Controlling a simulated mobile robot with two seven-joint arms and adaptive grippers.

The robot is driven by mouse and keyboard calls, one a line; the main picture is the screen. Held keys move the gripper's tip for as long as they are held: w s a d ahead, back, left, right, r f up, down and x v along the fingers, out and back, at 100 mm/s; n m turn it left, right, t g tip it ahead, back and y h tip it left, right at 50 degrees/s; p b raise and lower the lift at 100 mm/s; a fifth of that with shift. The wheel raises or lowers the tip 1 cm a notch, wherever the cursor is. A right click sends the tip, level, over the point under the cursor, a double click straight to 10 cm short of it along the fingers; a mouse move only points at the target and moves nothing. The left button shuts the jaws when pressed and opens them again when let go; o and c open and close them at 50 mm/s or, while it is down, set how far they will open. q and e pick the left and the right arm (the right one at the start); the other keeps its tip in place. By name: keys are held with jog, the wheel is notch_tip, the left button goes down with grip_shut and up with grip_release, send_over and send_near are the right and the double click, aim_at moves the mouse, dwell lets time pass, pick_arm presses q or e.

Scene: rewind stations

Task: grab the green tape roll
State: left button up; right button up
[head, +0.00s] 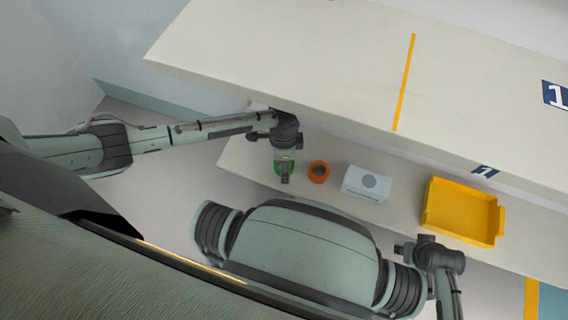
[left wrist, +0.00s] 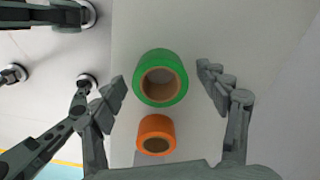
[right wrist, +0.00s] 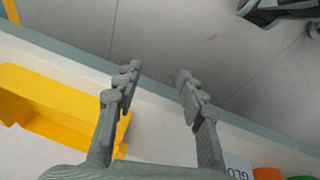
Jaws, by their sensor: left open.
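In the head view the green roll (head: 277,168) is mostly hidden beneath my left gripper (head: 285,177). My right gripper (right wrist: 157,76) is open and empty in the right wrist view. In the head view my right gripper (head: 404,249) is at the right, near the yellow bin. A sliver of green shows at the lower right corner of the right wrist view.
An orange tape roll (head: 319,165) lies right beside the green one. A white printed box or card (head: 368,185) and a yellow bin (head: 430,215) are farther right on the lower shelf (head: 240,160). The wide upper surface (head: 300,60) overhangs behind, close to my left arm.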

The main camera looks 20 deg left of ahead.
pick_arm(q)
jog(key=shift+c, duration=0.5)
jog(key=c, duration=1.1)
